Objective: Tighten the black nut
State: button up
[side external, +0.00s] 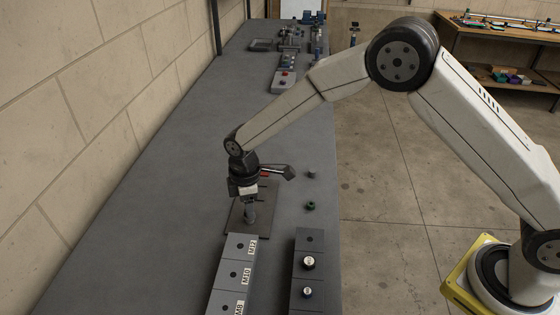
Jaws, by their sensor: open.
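My gripper (249,212) points down over a dark brown plate (236,220) on the bench. It is open, but its fingertips are small and I cannot make out what lies between them. A small grey piece (311,174) and a green-and-dark round piece (310,206) sit on the bench to the right of my gripper. I cannot clearly pick out the black nut; it may be hidden by my gripper or too small to tell.
A grey block labelled M12, M10 and M8 (240,246) stands in front of the plate. A dark block (310,240) with two silver-topped pieces is to its right. Several fixtures (287,62) stand far back. The bench (150,215) is clear at left, beside a wall.

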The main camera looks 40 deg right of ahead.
jog(key=shift+n, duration=0.9)
jog(key=shift+f, duration=0.1)
jog(key=shift+f, duration=0.85)
grip_shut()
dwell(0.8)
